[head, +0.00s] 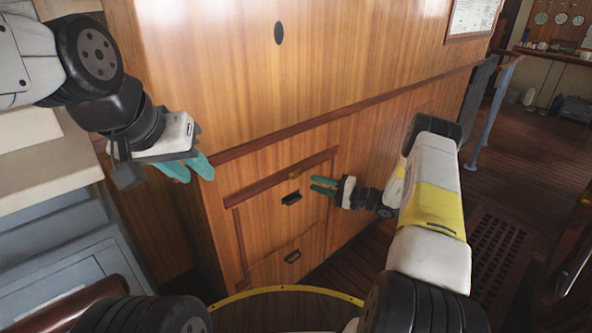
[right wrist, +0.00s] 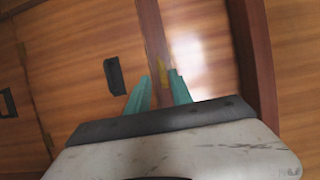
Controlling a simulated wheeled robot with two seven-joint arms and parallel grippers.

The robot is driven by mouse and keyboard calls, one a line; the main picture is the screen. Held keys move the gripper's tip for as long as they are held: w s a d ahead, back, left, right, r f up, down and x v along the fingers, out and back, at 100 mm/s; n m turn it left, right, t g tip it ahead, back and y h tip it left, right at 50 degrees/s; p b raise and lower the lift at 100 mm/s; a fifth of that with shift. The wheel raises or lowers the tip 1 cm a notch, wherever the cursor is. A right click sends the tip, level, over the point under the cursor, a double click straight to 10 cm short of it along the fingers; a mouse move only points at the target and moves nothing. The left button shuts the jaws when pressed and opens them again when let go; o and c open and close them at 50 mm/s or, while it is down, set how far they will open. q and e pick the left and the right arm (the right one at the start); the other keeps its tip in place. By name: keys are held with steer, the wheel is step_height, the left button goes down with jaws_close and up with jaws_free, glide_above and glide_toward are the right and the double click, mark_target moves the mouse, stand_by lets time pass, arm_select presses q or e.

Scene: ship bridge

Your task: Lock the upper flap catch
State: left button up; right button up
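The upper flap (head: 265,205) is a wooden panel in the cabinet front and looks closed. It has a dark handle (head: 291,198), also seen in the right wrist view (right wrist: 115,76). A small brass-yellow catch (head: 295,174) sits above that handle, by the dark wooden rail. In the right wrist view the catch (right wrist: 163,48) lies just beyond my fingertips, roughly in line with the gap between them. My right gripper (head: 312,185) is open and empty, its teal fingers (right wrist: 159,76) pointing at the catch, apparently apart from it. My left gripper (head: 198,174) is open and empty, near the cabinet's left corner.
A lower panel with another dark handle (head: 292,256) is below the flap. A dark wooden rail (head: 285,174) runs above it. A long trim strip (head: 330,117) crosses the cabinet higher up. Open floor (head: 500,185) lies to the right, with a metal railing (head: 488,110).

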mark_target(297, 175)
steer(key=x, duration=0.7)
steer(key=shift+a, duration=0.25)
jaws_close()
